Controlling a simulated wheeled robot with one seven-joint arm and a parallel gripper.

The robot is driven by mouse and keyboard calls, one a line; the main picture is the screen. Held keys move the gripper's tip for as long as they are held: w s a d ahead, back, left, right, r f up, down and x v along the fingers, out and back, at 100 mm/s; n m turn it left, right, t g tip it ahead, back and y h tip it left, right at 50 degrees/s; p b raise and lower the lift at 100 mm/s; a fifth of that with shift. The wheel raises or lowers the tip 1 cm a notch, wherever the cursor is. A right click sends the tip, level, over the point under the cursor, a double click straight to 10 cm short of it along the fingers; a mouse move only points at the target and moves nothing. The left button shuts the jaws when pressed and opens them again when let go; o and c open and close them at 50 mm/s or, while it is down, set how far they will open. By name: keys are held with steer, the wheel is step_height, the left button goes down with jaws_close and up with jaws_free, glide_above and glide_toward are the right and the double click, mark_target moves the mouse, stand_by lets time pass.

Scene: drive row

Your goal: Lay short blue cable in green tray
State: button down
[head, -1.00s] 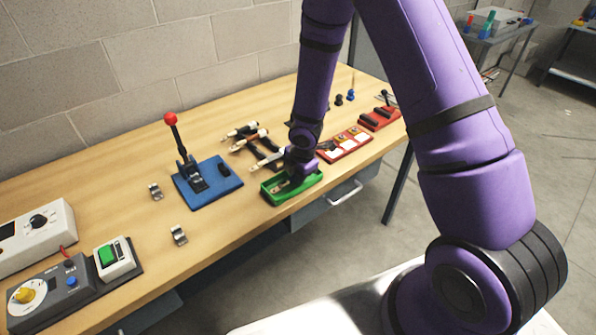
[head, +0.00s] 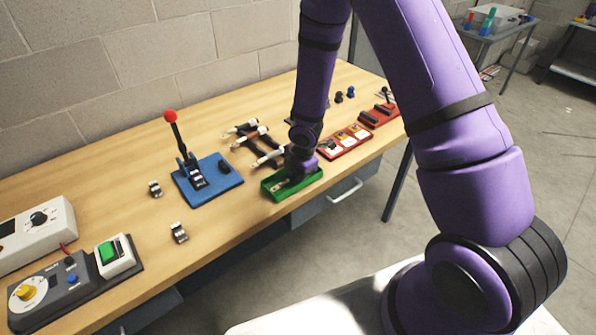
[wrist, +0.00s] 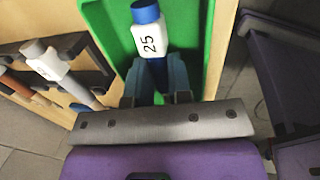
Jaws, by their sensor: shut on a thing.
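The green tray (head: 309,187) stands near the table's front edge, beside the cable rack. In the wrist view the tray's green floor (wrist: 105,22) fills the upper middle. The short blue cable (wrist: 145,12) has a white label reading 25 and lies over the tray floor. My gripper (wrist: 157,72) is shut on the cable just below the label. The cable's lower part is hidden by the fingers. I cannot tell whether the cable touches the floor. In the head view my gripper (head: 298,176) is down at the tray and hides what it holds.
A dark rack (head: 240,129) with white-labelled cables stands behind the tray. A blue base with a red-knobbed lever (head: 224,183) is to the left, and a red panel (head: 345,145) to the right. Two metal clips (head: 179,233) lie on the table to the left.

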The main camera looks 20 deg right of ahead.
steer(key=shift+f, duration=0.25)
steer(key=c, duration=1)
jaws_free()
steer(key=shift+o, duration=0.2)
steer(key=shift+s, duration=0.1)
step_height(320, 180, up, 11)
steer(key=s, duration=0.1)
steer(key=shift+s+d+f, duration=0.15)
steer(key=shift+s+d, duration=0.1)
steer(key=shift+s, duration=0.1)
